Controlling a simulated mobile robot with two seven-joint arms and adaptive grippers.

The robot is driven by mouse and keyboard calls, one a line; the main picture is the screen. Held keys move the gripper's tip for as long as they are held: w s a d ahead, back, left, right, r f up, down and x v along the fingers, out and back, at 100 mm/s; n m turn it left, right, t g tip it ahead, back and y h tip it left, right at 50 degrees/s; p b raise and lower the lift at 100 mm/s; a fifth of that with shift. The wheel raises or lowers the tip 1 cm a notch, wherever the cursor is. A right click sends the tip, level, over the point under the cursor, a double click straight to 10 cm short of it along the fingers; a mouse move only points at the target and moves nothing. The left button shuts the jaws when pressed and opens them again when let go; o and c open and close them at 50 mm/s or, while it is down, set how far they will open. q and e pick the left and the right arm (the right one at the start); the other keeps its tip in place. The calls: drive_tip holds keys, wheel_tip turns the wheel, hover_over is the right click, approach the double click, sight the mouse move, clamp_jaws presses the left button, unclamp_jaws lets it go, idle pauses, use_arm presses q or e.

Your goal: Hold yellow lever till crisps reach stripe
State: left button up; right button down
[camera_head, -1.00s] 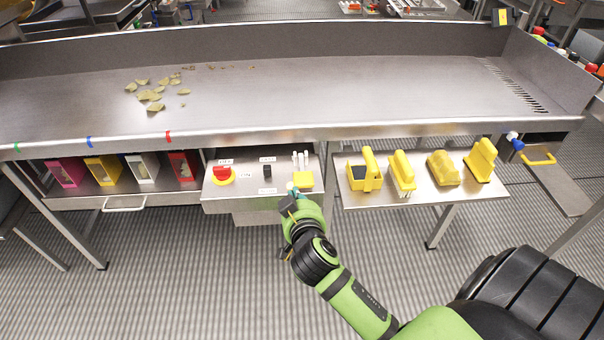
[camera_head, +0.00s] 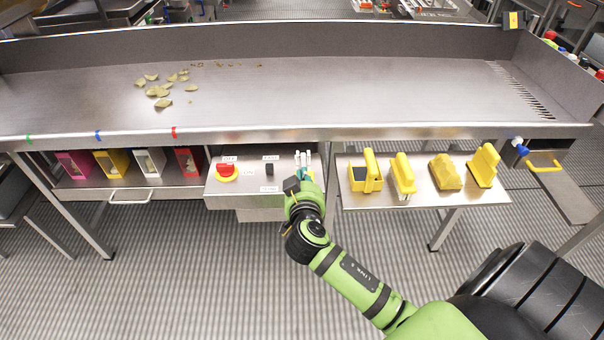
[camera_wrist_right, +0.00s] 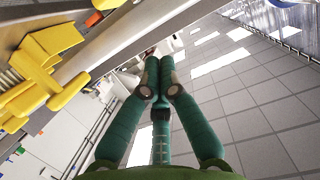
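The crisps (camera_head: 163,90) lie scattered on the left part of the long steel tray (camera_head: 330,100). My right gripper (camera_head: 303,163) is at the right end of the control panel (camera_head: 240,185). Its teal fingers cover the place where a yellow piece showed earlier. I cannot tell whether they touch it. In the right wrist view the fingers (camera_wrist_right: 158,72) are together at the tips, with nothing visible between them. A yellow handle (camera_head: 543,164) shows at the tray's right end. My left gripper is out of view.
The panel also has a red knob on a yellow ring (camera_head: 226,172) and a black switch (camera_head: 269,169). Coloured boxes (camera_head: 150,161) stand on the left shelf. Yellow tools sit on a right shelf (camera_head: 418,198), close to my right gripper. The floor in front is clear.

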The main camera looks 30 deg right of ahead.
drive_tip(key=p+x, duration=0.1)
drive_tip(key=x, duration=0.4)
drive_tip(key=shift+w+d+r, duration=0.1)
drive_tip(key=shift+r, duration=0.05)
drive_tip(key=shift+f, duration=2.15)
drive_tip(key=shift+f+b, duration=0.25)
drive_tip(key=shift+b, duration=0.15)
drive_tip(key=f+t+b, duration=0.1)
drive_tip(key=b, duration=0.5)
drive_tip(key=f+t+h+b, duration=0.1)
drive_tip(key=b, duration=0.6)
drive_tip(key=shift+s+a+f+h, duration=0.25)
drive_tip(key=shift+s+f+h, duration=0.05)
idle(1.7)
